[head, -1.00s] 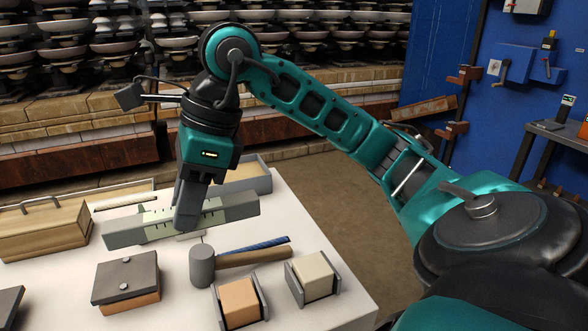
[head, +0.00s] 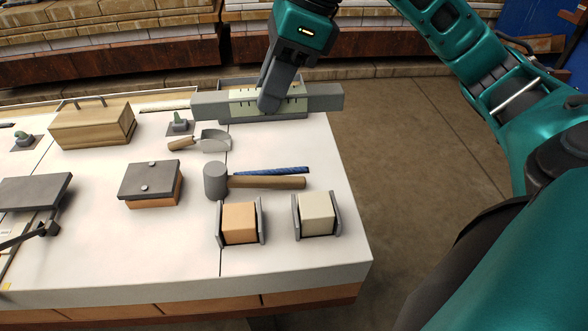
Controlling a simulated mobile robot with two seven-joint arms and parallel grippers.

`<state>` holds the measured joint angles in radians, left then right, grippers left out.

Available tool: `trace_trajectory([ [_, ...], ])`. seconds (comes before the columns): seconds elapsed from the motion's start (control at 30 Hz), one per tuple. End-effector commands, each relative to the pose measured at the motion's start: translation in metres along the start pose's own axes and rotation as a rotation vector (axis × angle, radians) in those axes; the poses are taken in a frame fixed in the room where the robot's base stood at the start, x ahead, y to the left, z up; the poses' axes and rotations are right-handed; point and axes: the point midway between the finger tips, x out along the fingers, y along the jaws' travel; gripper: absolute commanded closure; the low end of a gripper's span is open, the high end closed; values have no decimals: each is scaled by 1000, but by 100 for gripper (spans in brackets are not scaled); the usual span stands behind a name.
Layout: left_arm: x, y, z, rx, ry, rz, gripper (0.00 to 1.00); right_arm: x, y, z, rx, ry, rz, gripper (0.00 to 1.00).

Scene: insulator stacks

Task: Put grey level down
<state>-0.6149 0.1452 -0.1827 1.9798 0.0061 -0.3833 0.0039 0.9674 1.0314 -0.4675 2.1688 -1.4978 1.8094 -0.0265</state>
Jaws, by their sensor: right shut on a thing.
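The grey level (head: 321,97) is a long grey bar with a pale green middle section, at the far right end of the table in the head view. My right gripper (head: 270,106) comes down from above and is shut on the level near its middle. The level lies roughly level, left to right, over a grey tray (head: 290,119) and hides much of it. I cannot tell whether the level touches the tray. My left gripper is not in view.
The white table (head: 110,260) holds a trowel (head: 214,141), a mallet (head: 214,180), a blue rod (head: 290,170), an orange block (head: 239,221), a cream block (head: 316,212), a lidded brick (head: 150,182) and a wooden box (head: 92,126). Bare table lies right of the mallet.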

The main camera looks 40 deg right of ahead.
Motion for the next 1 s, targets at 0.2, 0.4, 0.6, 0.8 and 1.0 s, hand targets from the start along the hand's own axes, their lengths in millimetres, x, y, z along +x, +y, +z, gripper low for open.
trace_trajectory([
  [0.2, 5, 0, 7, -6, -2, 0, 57, 31, 1, -14, 1, 4, 4, 100],
  [0.4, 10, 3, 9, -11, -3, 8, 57, 82, 1, -35, 1, 4, 6, 100],
  [0.6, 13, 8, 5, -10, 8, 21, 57, 125, 1, -52, 1, 3, 4, 100],
  [0.8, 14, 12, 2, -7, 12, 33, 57, 144, 0, -59, -1, -1, 0, 100],
  [1.0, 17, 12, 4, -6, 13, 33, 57, 162, 1, -67, 1, 1, 2, 100],
])
